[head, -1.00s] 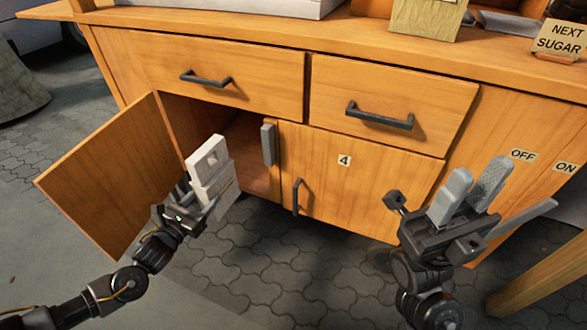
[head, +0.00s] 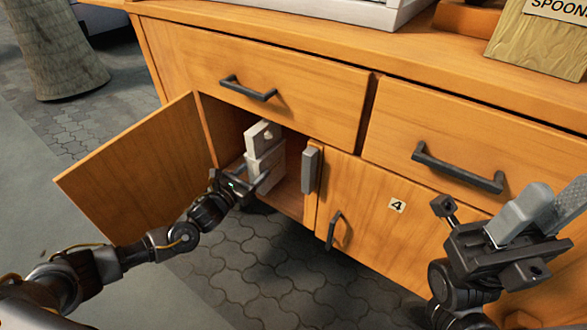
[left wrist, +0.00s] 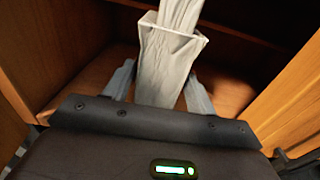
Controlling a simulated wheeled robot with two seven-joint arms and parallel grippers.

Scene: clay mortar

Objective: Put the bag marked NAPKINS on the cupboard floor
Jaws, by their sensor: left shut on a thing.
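My left gripper (head: 250,172) is shut on a pale bag (head: 265,150) inside the open cupboard mouth. No lettering on the bag can be read from here. In the left wrist view the bag (left wrist: 168,72) stands up between the two fingers. The cupboard floor (head: 291,197) shows to the right of the bag, and also in the left wrist view (left wrist: 232,92). I cannot tell whether the bag's bottom touches the floor. My right gripper (head: 540,210) is empty and open, in front of the closed door marked 4.
The open cupboard door (head: 140,180) swings out to the left of my left arm. The closed door marked 4 (head: 375,215) bounds the opening on the right. Drawers with dark handles (head: 248,88) are above. The wooden counter top (head: 320,45) carries several things.

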